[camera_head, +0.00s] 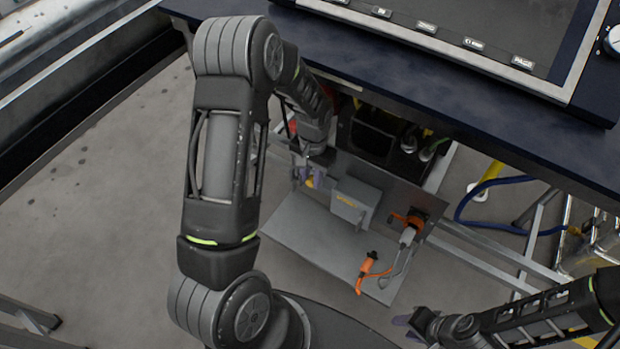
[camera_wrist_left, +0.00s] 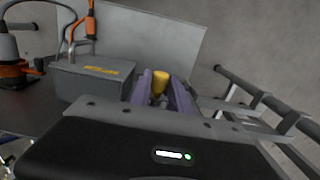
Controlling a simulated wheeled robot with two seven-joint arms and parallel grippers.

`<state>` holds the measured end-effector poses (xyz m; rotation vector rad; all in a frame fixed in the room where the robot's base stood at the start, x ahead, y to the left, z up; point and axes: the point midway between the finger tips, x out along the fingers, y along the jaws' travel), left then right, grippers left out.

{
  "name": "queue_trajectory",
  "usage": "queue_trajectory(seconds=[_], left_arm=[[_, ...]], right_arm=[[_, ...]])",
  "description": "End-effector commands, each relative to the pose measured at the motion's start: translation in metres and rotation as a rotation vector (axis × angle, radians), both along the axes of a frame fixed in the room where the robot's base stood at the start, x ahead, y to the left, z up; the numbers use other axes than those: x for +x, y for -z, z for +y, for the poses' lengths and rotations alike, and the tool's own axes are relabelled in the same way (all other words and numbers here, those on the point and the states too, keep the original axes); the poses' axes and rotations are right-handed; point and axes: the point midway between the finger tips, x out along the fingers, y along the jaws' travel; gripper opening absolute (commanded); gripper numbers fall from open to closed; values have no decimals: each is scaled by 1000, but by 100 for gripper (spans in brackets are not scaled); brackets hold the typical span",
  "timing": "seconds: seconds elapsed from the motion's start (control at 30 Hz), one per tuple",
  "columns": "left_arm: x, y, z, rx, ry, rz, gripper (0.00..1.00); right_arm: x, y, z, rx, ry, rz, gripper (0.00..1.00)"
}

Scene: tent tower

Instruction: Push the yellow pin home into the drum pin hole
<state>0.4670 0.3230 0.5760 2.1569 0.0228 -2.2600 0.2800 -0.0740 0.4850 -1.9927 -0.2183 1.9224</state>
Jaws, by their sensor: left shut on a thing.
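My left gripper (camera_head: 309,180) is at the end of the bent left arm, low under the dark table and beside a grey box. In the left wrist view its two purple fingers (camera_wrist_left: 160,92) are shut on the yellow pin (camera_wrist_left: 160,78). The pin's rounded yellow top stands up between the fingers; its lower end is hidden. In the head view only a small yellow spot of the pin (camera_head: 309,183) shows. I cannot make out the drum pin hole in either view. My right gripper (camera_head: 408,322) is at the lower right, away from the box, partly cut off by its own arm.
The grey box (camera_head: 355,200) with a yellow label stands on a grey plate (camera_head: 310,238), close to my left gripper. The dark table (camera_head: 460,92) overhangs from above.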

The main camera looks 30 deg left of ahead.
Motion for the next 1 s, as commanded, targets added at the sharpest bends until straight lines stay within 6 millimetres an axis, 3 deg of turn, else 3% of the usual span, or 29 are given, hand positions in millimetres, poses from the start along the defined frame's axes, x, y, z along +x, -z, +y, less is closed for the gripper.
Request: queue_trajectory(seconds=[0.33, 0.37, 0.67, 1.0], left_arm=[[9, 0, 0, 0, 0, -1, 0], [9, 0, 0, -1, 0, -1, 24], [8, 0, 0, -1, 0, 0, 48], [8, -4, 0, -1, 0, 0, 49]], right_arm=[[0, 3, 0, 0, 0, 0, 36], [0, 3, 0, 0, 0, 0, 36], [0, 2, 0, 0, 0, 0, 36], [0, 0, 0, 0, 0, 0, 36]])
